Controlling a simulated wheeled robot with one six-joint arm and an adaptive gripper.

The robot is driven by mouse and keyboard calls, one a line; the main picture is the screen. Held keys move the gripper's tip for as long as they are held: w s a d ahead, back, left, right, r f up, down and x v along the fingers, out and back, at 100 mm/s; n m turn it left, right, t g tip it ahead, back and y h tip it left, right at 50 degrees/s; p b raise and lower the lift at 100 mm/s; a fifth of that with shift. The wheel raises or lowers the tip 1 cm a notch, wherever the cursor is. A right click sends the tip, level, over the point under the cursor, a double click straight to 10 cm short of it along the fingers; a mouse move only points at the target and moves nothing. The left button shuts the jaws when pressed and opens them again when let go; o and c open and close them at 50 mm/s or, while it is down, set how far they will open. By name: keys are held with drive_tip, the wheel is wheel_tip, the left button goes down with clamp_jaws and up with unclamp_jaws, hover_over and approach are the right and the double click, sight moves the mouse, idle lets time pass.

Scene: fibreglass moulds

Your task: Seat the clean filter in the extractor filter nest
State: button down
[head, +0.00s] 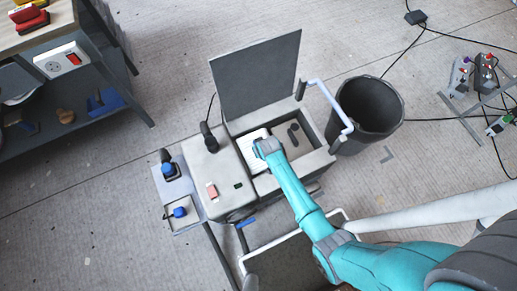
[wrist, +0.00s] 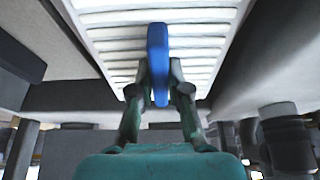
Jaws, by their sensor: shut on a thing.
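A white slatted filter (wrist: 205,47) with an upright blue grip tab (wrist: 158,45) fills the top of the wrist view. My gripper (wrist: 159,85) is shut on the blue tab, one finger on each side. In the head view the white filter (head: 254,134) shows just beyond my gripper (head: 266,147), in the left part of the extractor's (head: 207,169) open compartment. The arm and gripper cover part of the filter and the nest below it. I cannot tell whether the filter rests on the nest or hangs just above it.
The extractor's dark lid (head: 256,75) stands open behind the compartment. Dark parts (head: 293,134) lie in its right side. A black bin (head: 369,104) stands to the right, beside a pale bent tube (head: 329,101). A small grey stand (head: 174,188) is left. A shelved bench (head: 60,55) is upper left.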

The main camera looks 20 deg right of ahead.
drive_tip(key=shift+s+f, duration=0.4)
drive_tip(key=shift+f, duration=0.15)
drive_tip(key=c, duration=1.1)
unclamp_jaws()
drive_tip(key=shift+s+f, duration=0.1)
drive_tip(key=shift+f, duration=0.1)
drive_tip(key=shift+c, duration=0.2)
drive_tip(key=shift+w+r, duration=0.2)
drive_tip(key=shift+w, duration=0.05)
drive_tip(key=shift+s+r, duration=0.15)
drive_tip(key=shift+r, duration=0.35)
drive_tip(key=v, duration=1.1)
